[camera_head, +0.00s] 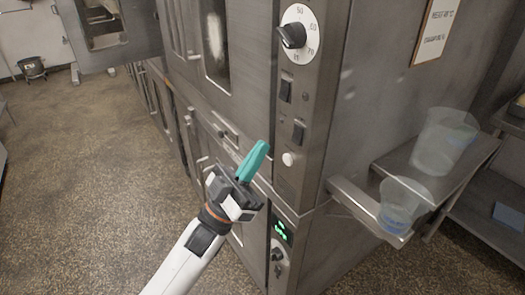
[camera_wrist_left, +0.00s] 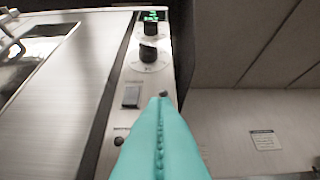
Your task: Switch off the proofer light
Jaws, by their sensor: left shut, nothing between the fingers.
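A steel oven-like cabinet (camera_head: 250,95) stands in the middle of the head view. Its upright control strip carries an upper black rocker switch (camera_head: 286,90), a lower black rocker switch (camera_head: 298,132) and a pale round button or lamp (camera_head: 289,159). I cannot tell which control is the proofer light's. My left gripper (camera_head: 261,148) has teal fingers, shut and empty, pointing up in front of the cabinet, left of the lower switch. In the left wrist view the fingers (camera_wrist_left: 160,103) lie over the panel, below and right of a rocker switch (camera_wrist_left: 131,96). Contact cannot be seen.
A large dial (camera_head: 295,34) sits above the switches. A green display (camera_head: 282,231) and knob (camera_head: 278,255) sit lower. Right of the cabinet, clear tubs (camera_head: 443,140) stand on a steel shelf (camera_head: 345,205). The floor at left (camera_head: 90,170) is mostly clear.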

